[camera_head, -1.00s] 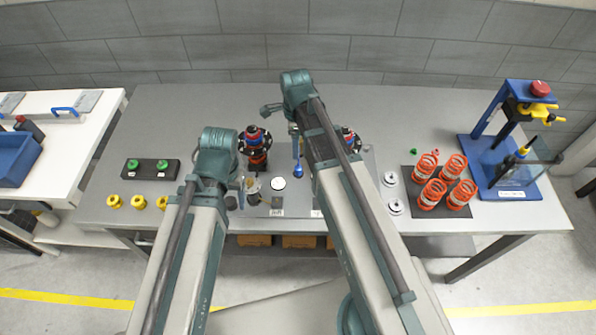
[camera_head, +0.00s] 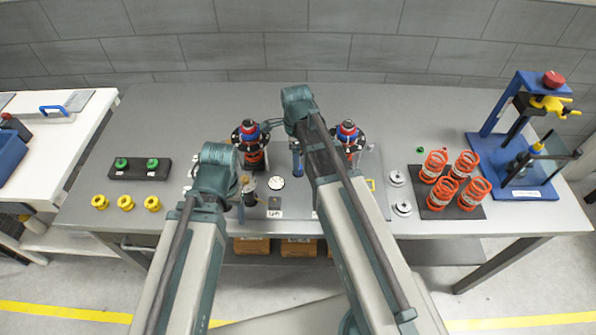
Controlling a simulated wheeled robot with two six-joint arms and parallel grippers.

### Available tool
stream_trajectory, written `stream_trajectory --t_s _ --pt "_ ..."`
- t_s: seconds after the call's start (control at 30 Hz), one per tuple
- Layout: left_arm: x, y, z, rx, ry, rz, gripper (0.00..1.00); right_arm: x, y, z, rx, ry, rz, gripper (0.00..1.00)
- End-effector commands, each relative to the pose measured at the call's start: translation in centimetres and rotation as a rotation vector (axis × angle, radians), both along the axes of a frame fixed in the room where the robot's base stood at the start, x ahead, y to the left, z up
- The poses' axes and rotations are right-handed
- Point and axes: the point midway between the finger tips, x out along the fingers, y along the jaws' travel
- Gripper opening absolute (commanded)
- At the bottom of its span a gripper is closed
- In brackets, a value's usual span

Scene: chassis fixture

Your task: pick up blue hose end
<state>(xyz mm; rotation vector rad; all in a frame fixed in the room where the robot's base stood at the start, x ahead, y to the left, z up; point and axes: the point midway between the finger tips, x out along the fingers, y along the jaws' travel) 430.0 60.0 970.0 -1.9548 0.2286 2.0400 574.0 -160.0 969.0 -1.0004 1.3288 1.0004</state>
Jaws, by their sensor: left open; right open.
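I cannot make out the blue hose end for certain; it may be hidden behind my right arm and gripper. My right gripper (camera_head: 283,143) is open over the middle of the table, between two upright red, blue and black assemblies, a left one (camera_head: 251,152) and a right one (camera_head: 347,134). One finger points down toward the table, and a blue-grey part shows there. My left gripper (camera_head: 240,207) is open, low over the front of the mat, next to a small clear and dark part (camera_head: 249,190). Its arm hides much of it.
A round white dial (camera_head: 276,183) and a small labelled block (camera_head: 274,207) lie near the grippers. Right are silver discs (camera_head: 401,209), orange springs (camera_head: 442,193) and a blue press (camera_head: 505,150).

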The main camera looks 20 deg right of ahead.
Motion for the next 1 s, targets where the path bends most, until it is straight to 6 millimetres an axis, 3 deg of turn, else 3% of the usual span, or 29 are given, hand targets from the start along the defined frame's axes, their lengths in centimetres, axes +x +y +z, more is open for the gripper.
stream_trajectory --t_s 0.1,0.3,0.6,1.0 --pt "0.0 0.0 -2.1 0.000 0.000 0.000 0.69 0.0 -0.3 -2.1 0.000 0.000 -0.001 0.70" --pt "0.0 0.0 -4.2 0.000 0.000 0.000 0.69 -0.1 -0.4 -4.2 0.000 0.000 0.000 0.70" --pt "0.0 0.0 -4.1 0.000 0.000 0.000 0.69 -0.1 -0.4 -4.1 0.000 0.000 0.000 0.68" --pt "0.0 0.0 -4.1 0.000 0.000 0.000 0.69 -0.1 -0.4 -4.1 0.000 0.000 0.000 0.00"
